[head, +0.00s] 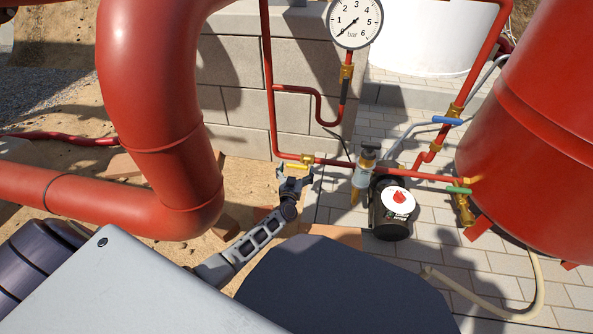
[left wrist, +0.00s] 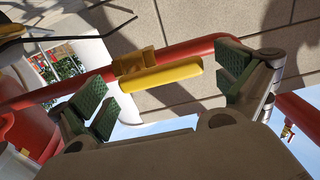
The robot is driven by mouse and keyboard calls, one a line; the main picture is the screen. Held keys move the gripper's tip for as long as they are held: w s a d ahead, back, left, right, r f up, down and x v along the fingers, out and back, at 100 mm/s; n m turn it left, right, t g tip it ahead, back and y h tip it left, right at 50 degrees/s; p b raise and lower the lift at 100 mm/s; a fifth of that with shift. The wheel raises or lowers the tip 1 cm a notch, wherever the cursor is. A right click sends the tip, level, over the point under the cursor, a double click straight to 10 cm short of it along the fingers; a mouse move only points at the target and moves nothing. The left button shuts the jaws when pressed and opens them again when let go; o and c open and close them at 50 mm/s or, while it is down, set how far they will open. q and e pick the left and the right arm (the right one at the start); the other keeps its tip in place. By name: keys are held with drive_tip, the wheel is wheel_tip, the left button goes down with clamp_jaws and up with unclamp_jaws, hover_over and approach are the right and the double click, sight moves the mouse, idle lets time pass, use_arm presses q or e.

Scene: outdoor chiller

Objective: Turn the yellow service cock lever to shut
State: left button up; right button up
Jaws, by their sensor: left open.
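The yellow service cock lever (head: 296,166) sits on a small brass valve (head: 307,159) in a thin red pipe, left of the black pump. In the left wrist view the lever (left wrist: 162,75) lies roughly along the red pipe, beside the brass body (left wrist: 134,61). My left gripper (head: 292,184) is just below the lever in the head view. In the left wrist view its green-padded fingers (left wrist: 165,88) are wide apart, with the lever in the gap between them. I see no contact with either pad. My right gripper is not in view.
A thick red pipe bend (head: 180,190) stands close left of my left arm. A black pump (head: 393,208) and a red tank (head: 530,130) are to the right. A blue lever (head: 447,120) and a green lever (head: 458,190) are near the tank. A pressure gauge (head: 355,22) is above.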

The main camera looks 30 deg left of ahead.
use_arm(q)
drive_tip(key=shift+c, duration=0.7)
drive_tip(key=c, duration=1.7)
drive_tip(key=shift+c, duration=0.3)
